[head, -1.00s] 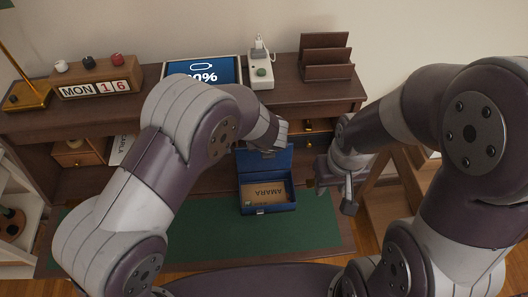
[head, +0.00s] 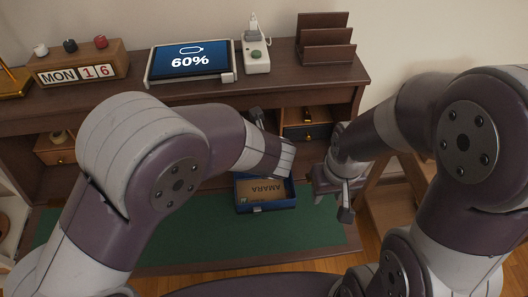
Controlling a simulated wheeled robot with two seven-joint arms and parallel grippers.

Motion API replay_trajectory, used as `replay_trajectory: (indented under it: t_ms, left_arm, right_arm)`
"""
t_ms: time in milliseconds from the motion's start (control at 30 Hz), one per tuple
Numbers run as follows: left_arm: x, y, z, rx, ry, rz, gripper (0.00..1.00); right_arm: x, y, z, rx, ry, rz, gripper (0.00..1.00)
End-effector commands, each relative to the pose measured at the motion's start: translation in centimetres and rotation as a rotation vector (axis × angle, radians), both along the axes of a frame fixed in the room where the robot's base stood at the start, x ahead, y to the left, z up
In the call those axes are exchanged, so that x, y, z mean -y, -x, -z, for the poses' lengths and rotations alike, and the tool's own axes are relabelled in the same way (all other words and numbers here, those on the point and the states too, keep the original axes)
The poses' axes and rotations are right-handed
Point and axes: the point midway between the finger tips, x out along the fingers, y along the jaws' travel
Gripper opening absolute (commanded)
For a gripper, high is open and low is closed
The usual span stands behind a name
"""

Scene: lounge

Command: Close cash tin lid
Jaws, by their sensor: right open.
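The blue cash tin (head: 248,208) sits on the green mat of the desk, in the middle of the head view. Its inside shows, with a brown card marked AMARA (head: 262,190) in it, so the tin is open. The lid at the back is hidden behind my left wrist. My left gripper (head: 257,114) is over the back of the tin; only a dark part of it shows beyond the wrist, and its jaws are hidden. My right gripper (head: 332,203) is open and empty to the right of the tin, apart from it.
On the upper shelf stand a calendar block (head: 76,68), a tablet showing 60% (head: 190,62), a white device with a plug (head: 256,55) and a brown rack (head: 325,42). Small drawers (head: 306,132) sit under the shelf. The green mat (head: 190,240) is clear in front of the tin.

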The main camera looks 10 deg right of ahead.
Motion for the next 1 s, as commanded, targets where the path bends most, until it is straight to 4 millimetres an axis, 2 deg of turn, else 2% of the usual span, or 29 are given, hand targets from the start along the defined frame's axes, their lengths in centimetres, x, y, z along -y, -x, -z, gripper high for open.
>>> replay_trajectory:
  t_ms: [33, 300, 333, 400, 1000]
  left_arm:
    - [-0.16, 0.25, 0.48, -0.009, -0.006, -0.001, 0.0]
    - [-0.19, 0.26, 0.52, -0.01, -0.006, -0.001, 0.0]
    - [-0.19, 0.26, 0.52, -0.01, -0.006, 0.0, 0.37]
    - [-0.18, 0.24, 0.5, -0.009, -0.006, -0.001, 0.6]
    - [-0.02, 0.1, 0.14, -0.003, -0.001, 0.002, 0.6]
  right_arm:
    - [0.0, 0.0, 0.07, 0.0, 0.0, 0.0, 0.43]
    - [0.0, 0.0, 0.07, 0.0, 0.0, 0.0, 0.43]
    - [0.0, 0.0, 0.07, 0.0, 0.0, 0.0, 0.43]
    - [0.0, 0.0, 0.07, 0.0, 0.0, 0.0, 0.43]
    - [0.0, 0.0, 0.02, 0.0, 0.0, 0.0, 0.43]
